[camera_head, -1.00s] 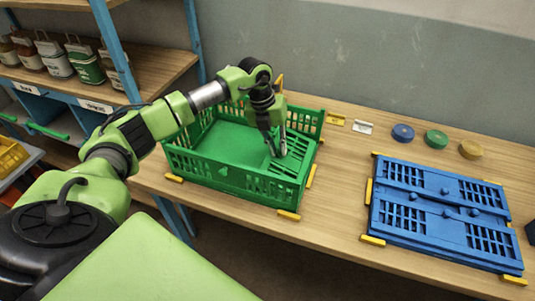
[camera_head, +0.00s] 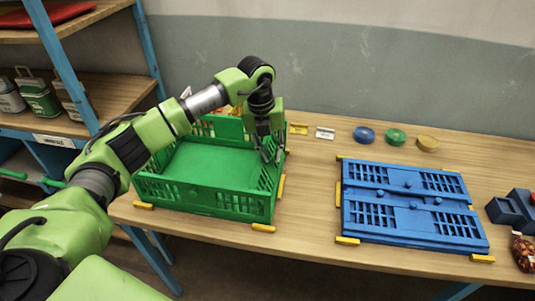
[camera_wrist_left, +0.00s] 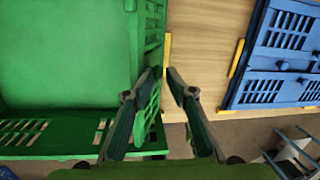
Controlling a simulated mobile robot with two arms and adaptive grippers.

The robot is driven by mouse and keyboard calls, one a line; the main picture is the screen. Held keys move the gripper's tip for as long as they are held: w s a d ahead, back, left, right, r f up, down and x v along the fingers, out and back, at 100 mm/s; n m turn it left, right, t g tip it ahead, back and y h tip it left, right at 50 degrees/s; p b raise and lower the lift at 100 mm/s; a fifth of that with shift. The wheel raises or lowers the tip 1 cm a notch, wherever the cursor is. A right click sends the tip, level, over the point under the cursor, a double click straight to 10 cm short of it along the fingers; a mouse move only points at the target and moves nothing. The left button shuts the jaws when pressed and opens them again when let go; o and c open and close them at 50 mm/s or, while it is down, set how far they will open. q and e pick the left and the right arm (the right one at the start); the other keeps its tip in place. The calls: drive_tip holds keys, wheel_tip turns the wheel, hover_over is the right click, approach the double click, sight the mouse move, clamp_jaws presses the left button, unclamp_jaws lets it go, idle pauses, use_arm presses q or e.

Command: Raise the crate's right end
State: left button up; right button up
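The green crate (camera_head: 208,207) stands on the wooden table in the head view, with its front, back and left walls upright. Its slatted right end (camera_head: 268,178) looks upright or nearly so. My left gripper (camera_head: 272,157) is over this end, pointing down. In the left wrist view its fingers (camera_wrist_left: 161,73) are apart, with the right end (camera_wrist_left: 150,105) beside the left finger and bare wood showing through the gap. I cannot tell whether a finger touches the panel. The crate floor (camera_wrist_left: 65,50) is empty. My right gripper is not in view.
A folded blue crate (camera_head: 410,208) lies to the right between yellow corner strips. Blue, green and yellow discs (camera_head: 395,137) lie behind it. Dark blue bins (camera_head: 510,207) stand at the far right. A shelf rack (camera_head: 100,100) is at the left. Bare tabletop (camera_head: 310,195) separates the crates.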

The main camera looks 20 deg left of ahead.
use_arm(q)
drive_tip(key=shift+s+a+f, duration=0.15)
drive_tip(key=shift+s+f, duration=0.15)
drive_tip(key=shift+f, duration=0.45)
drive_tip(key=shift+w+r, duration=0.15)
drive_tip(key=shift+r, duration=0.15)
drive_tip(key=w+d+r+p, duration=0.1)
drive_tip(key=d+r+p, duration=0.6)
drive_tip(key=r, duration=0.6)
drive_tip(key=shift+w+d+r+p, duration=0.2)
drive_tip(key=shift+w+d+p, duration=0.15)
drive_tip(key=shift+d, duration=0.35)
idle(0.4)
